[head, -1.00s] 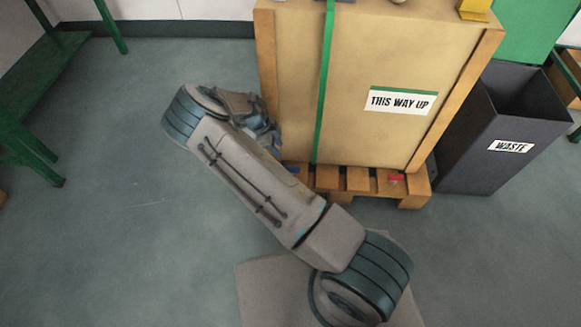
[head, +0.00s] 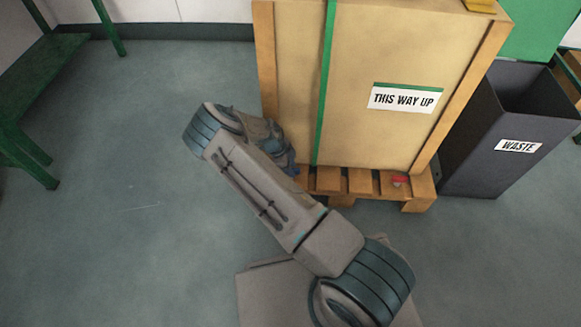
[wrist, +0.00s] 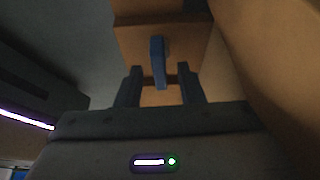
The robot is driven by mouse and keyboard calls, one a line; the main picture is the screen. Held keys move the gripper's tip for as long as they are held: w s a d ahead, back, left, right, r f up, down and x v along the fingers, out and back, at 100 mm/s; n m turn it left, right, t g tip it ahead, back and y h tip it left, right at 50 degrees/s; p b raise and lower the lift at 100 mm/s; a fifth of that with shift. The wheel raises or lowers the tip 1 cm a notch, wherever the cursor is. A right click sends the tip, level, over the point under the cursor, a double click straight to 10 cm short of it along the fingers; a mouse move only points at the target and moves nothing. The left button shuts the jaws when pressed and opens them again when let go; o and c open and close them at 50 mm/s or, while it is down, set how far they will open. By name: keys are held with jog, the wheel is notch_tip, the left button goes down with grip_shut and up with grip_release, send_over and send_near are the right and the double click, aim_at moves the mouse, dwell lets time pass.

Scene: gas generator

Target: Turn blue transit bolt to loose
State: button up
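The blue transit bolt (wrist: 157,60) shows in the wrist view as a blue lever standing out from a wooden block (wrist: 190,40) of the crate's base. Its lower end hangs between the two dark fingers of my gripper (wrist: 160,75). The fingers are apart, with a gap on each side of the lever, and I see no contact. In the head view my forearm and wrist hide the gripper and the bolt at the crate's lower left corner.
The tall wooden crate (head: 420,50) labelled THIS WAY UP stands on a pallet (head: 360,181). A red piece (head: 399,180) sits on the pallet's right part. A dark WASTE bin (head: 480,165) stands right of it. The floor (head: 110,180) to the left is clear.

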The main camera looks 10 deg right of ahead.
grip_shut()
